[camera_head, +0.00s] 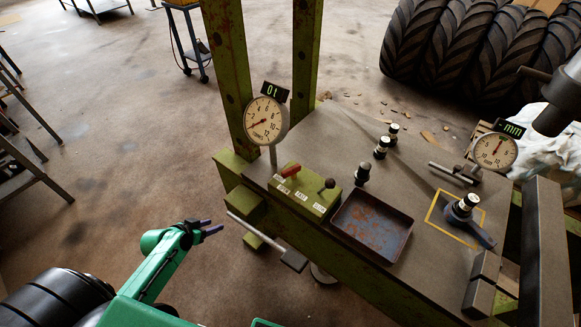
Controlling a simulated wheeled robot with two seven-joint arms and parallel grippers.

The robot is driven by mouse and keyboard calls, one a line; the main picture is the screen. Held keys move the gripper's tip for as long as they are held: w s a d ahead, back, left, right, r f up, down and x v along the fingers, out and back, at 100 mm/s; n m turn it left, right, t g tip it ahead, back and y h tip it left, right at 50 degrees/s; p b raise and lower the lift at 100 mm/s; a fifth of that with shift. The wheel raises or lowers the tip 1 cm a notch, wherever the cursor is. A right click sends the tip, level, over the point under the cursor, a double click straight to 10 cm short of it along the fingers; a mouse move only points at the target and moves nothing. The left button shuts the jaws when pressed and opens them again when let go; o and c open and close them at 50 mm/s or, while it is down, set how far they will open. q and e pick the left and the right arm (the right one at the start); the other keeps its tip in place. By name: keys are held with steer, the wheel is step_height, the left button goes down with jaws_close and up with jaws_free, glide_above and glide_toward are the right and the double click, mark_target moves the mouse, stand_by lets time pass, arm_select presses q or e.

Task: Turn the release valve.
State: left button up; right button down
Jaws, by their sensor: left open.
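A green control block (305,193) stands on the left part of the grey press table. It carries a red-tipped lever (290,171), a small dark knob (329,184) and small white labels too small to read. I cannot tell for sure which of these is the release valve. My left gripper (213,230) is open and empty, with its dark fingers pointing right. In the picture it is left of and below the block, apart from it, beside a metal rod (250,227) with a dark end piece. My right gripper is not in view.
A round gauge (265,121) stands behind the block near green uprights (228,75). A rusty tray (372,224), several dark fittings (381,147), a second gauge (495,152) and a dark lever part (465,210) in a yellow outline are on the table (330,130).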

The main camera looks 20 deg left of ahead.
arm_select(q)
steer(key=w+d+r+m+t+h, duration=0.2)
steer(key=w+d+r, duration=0.15)
steer(key=r, duration=0.55)
step_height(320, 180, up, 16)
steer(key=m+h, duration=0.5)
glide_above(292, 168)
steer(key=s+a, duration=0.8)
steer(key=s, duration=0.2)
steer(key=p+x, duration=0.1)
steer(key=x, duration=1.3)
steer(key=shift+w+a+f, duration=0.1)
steer(key=shift+w+f, duration=0.05)
steer(key=shift+w, duration=0.1)
jaws_close()
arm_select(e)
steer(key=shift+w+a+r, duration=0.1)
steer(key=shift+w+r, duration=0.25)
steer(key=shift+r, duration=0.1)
